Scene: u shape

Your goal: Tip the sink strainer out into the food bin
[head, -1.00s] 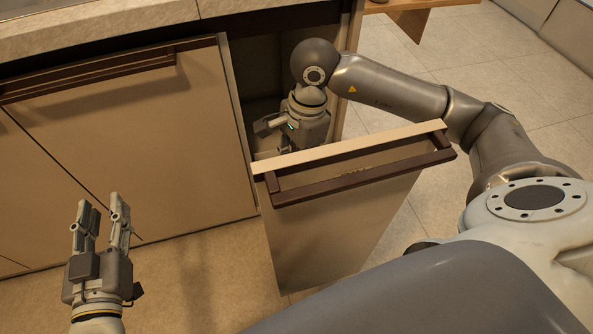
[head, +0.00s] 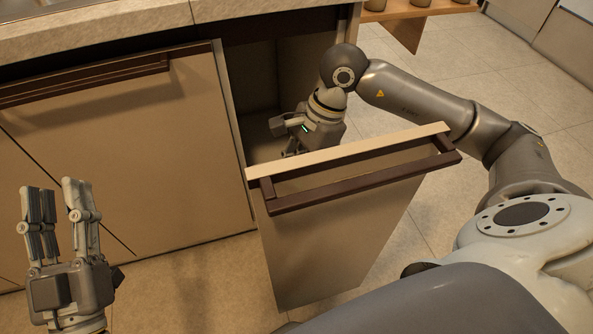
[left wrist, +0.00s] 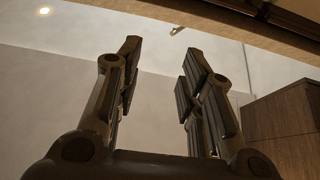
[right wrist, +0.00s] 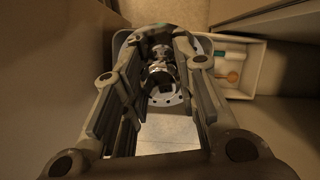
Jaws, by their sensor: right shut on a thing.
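My right gripper (right wrist: 160,85) is inside the opened pull-out cabinet, behind its front panel (head: 335,235). In the right wrist view it is closed around a shiny metal part, which looks like the sink strainer (right wrist: 166,98) with a perforated round plate. The strainer's contents cannot be made out. A grey rounded rim (right wrist: 122,38) behind the fingers may be the food bin; most of it is hidden. In the head view, the front panel and my wrist hide the strainer and the bin. My left gripper (head: 55,190) is open and empty, low in front of the closed cabinet door.
A light tray (right wrist: 258,70) with a green-handled tool and a wooden-ended one lies beside the bin in the right wrist view. The panel's dark handle (head: 360,187) sticks out toward me. The countertop edge (head: 100,25) is above. Floor (head: 190,290) is clear at front left.

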